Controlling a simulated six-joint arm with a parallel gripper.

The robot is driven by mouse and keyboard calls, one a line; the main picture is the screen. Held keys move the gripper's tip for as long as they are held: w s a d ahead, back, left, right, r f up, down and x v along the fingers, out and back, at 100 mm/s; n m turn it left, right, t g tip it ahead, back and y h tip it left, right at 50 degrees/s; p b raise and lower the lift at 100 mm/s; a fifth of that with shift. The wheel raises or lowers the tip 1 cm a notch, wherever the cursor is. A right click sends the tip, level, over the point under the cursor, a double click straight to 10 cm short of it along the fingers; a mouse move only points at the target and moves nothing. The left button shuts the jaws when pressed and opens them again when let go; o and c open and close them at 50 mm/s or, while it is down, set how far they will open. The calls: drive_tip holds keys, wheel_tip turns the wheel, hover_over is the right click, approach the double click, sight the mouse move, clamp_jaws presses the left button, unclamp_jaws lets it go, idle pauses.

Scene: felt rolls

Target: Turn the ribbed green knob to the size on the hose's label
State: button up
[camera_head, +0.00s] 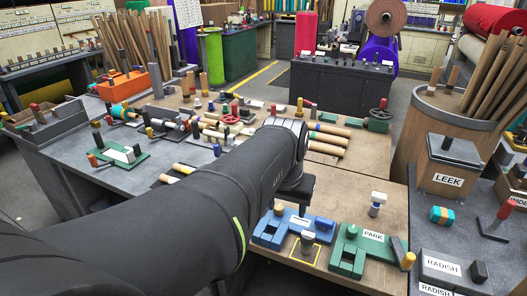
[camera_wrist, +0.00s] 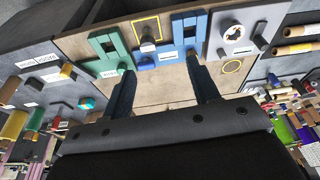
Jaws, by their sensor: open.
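My gripper (camera_wrist: 164,88) is open, with nothing between its two dark fingers in the wrist view. It hangs above the front of the brown bench; in the head view my arm mostly hides it. A green fixture with a PARK label (camera_head: 371,236) stands on the bench's right part and has a small green knob-like top (camera_head: 352,231); I cannot make out ribs on it. The fixture also shows in the wrist view (camera_wrist: 110,47), beyond the fingers. I cannot pick out the hose, and no size label is readable.
A blue fixture (camera_head: 268,236) stands left of the green one, with a grey knob (camera_head: 307,239) in a yellow square between them. A white-topped peg (camera_head: 377,200) stands behind. A white dial plate (camera_wrist: 237,32) shows in the wrist view. A LEEK box (camera_head: 447,178) stands at right.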

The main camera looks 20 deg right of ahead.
drive_tip(key=w+d+f+m+g+y, duration=0.15)
drive_tip(key=w+d, duration=0.25)
drive_tip(key=d, duration=1.1)
drive_tip(key=m, duration=0.3)
hover_over(352, 229)
wheel_tip(352, 229, down, 6)
drive_tip(key=shift+n+g+y, duration=0.25)
drive_tip(key=shift+g, duration=0.1)
wheel_tip(352, 229, down, 17)
drive_tip(key=shift+f, duration=0.1)
drive_tip(key=shift+c, duration=0.2)
drive_tip(key=c, duration=0.9)
